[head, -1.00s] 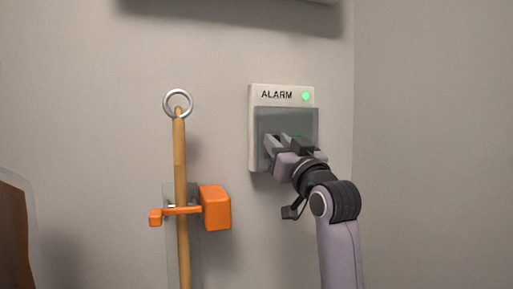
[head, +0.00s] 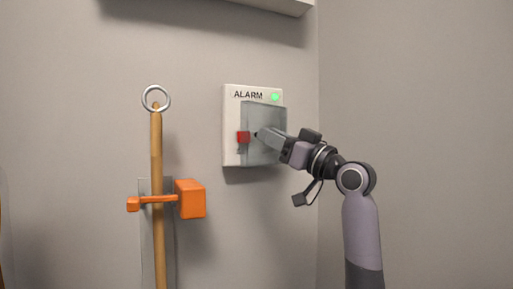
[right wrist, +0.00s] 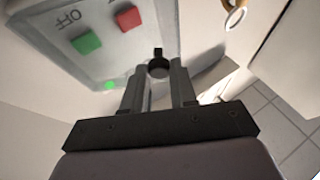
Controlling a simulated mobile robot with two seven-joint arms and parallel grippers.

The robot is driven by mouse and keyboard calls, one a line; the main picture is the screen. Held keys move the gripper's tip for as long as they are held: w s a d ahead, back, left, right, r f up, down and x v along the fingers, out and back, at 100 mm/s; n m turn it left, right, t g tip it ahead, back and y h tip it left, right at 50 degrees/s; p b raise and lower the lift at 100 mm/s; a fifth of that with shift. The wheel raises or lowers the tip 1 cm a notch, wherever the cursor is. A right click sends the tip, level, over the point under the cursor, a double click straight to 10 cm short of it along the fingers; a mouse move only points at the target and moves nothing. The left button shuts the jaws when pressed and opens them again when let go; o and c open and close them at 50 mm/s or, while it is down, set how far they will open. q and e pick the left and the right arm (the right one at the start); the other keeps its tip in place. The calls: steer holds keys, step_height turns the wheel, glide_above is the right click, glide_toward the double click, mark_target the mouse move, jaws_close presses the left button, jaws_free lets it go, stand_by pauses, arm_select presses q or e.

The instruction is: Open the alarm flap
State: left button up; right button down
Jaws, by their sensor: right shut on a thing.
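The white alarm box (head: 231,115) is on the wall in the head view, with its ALARM label and a lit green lamp. A red button (head: 243,137) shows left of the flap. In the right wrist view I see the red button (right wrist: 130,17) and a green button (right wrist: 86,43). My left gripper is not in view.
A wooden pole (head: 156,160) with a metal ring on top (head: 155,98) hangs left of the box in an orange holder (head: 190,199). A pale ledge (head: 285,5) juts out above. A side wall (head: 420,110) stands at right, with clear space before it.

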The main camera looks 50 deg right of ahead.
steer(key=s+d+n+g+y+b, duration=0.2)
steer(key=s+n+y, duration=0.3)
steer(key=y, duration=0.5)
steer(key=shift+s+d+b, duration=0.4)
steer(key=shift+d, duration=0.4)
steer(key=shift+f+y, duration=0.1)
steer(key=shift+y, duration=0.2)
steer(key=c, duration=0.9)
jaws_free()
